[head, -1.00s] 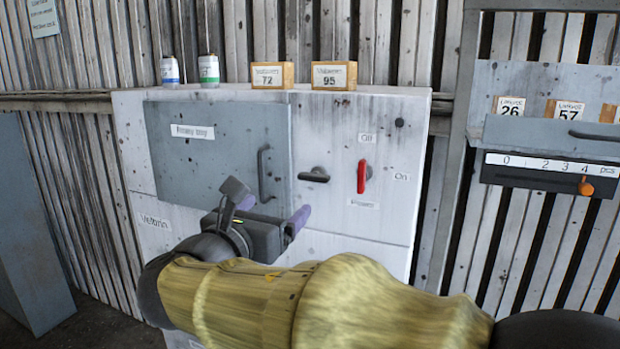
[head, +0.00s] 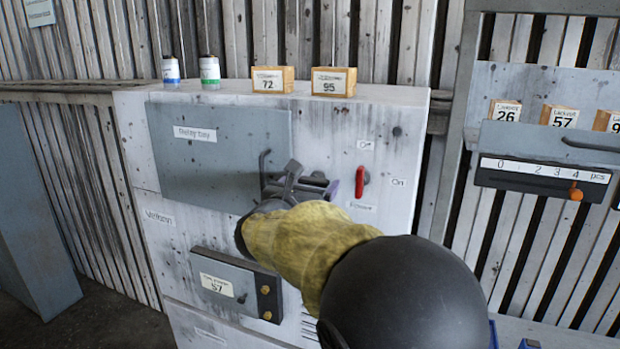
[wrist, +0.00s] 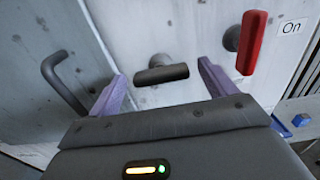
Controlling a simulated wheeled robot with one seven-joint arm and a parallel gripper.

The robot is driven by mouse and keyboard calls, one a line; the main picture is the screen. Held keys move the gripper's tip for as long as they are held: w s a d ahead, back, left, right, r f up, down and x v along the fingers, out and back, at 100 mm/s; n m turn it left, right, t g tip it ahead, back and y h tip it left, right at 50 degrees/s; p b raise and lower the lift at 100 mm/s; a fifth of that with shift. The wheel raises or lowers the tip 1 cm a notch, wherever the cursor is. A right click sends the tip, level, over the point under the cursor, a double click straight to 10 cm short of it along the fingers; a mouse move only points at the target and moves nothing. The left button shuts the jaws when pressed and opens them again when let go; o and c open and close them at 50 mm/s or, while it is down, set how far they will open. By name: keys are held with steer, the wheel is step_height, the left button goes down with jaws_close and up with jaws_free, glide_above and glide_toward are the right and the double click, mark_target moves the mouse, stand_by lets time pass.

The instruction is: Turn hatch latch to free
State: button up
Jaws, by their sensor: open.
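The grey hatch (head: 200,165), labelled as a relay bay, is closed on the white housing. Its dark bar handle (wrist: 62,82) is left of the latch in the wrist view. The latch (wrist: 162,72) is a short dark lever, lying nearly level just right of the hatch edge. My gripper (wrist: 163,72) is open, its two purple fingers apart on either side of the latch. Whether they touch it I cannot tell; gaps show on both sides. In the head view my gripper (head: 314,182) largely hides the latch.
A red power lever (wrist: 252,42) points upright close to my right finger; it also shows in the head view (head: 359,181). A lower box (head: 230,280) with yellow knobs sits below my arm. Cans and number blocks (head: 334,82) stand on the housing top.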

steer(key=shift+w, duration=0.1)
steer(key=shift+d, duration=0.1)
steer(key=c, duration=1)
